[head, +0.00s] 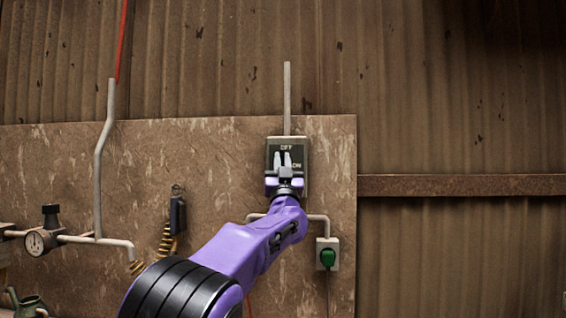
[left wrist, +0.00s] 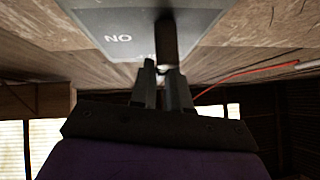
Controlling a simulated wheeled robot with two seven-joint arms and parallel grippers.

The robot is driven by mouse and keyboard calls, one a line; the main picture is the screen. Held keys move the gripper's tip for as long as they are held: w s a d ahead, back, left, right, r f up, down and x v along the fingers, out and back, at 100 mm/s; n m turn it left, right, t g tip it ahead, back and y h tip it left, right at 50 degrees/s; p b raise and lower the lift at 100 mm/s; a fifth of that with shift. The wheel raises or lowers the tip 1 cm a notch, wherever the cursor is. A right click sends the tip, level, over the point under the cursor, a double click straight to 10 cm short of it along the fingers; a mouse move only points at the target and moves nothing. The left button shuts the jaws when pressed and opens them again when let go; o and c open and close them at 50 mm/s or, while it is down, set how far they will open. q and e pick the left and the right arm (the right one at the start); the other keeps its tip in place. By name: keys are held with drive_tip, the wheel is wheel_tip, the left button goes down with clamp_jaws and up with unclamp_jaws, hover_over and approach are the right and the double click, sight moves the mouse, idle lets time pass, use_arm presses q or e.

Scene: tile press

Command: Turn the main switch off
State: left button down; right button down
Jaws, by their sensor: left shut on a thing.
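The main switch (head: 303,150) is a grey box with a dark face on the wall board, marked OFF at the top and ON lower right. My left gripper (head: 283,158) is in front of its face, between the OFF and ON marks. In the left wrist view, the fingers (left wrist: 164,82) are closed around the end of a dark switch lever (left wrist: 166,38). The plate behind it shows the ON mark upside down. In the head view the gripper hides the lever, so its exact angle is unclear. My right gripper is not in view.
A grey conduit (head: 287,95) rises from the box. A socket with a green plug (head: 327,257) is lower right. A pressure gauge (head: 38,241) on a pipe and a hanging dark handset (head: 177,215) with a coiled yellow hose are to the left.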

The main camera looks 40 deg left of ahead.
use_arm(q)
drive_tip(key=shift+s+a+r+n+g+y, duration=0.1)
drive_tip(key=shift+s+r+n+g+y, duration=0.1)
drive_tip(key=shift+r+n+g+y, duration=0.45)
drive_tip(key=c, duration=1.1)
unclamp_jaws()
drive_tip(key=shift+w+f, duration=0.1)
drive_tip(key=shift+f, duration=0.25)
drive_tip(key=shift+a+f, duration=0.1)
drive_tip(key=shift+f, duration=0.05)
drive_tip(key=shift+f, duration=0.1)
drive_tip(key=b+v, duration=0.5)
drive_tip(key=v, duration=0.5)
drive_tip(key=shift+b, duration=0.4)
drive_tip(key=shift+f, duration=0.1)
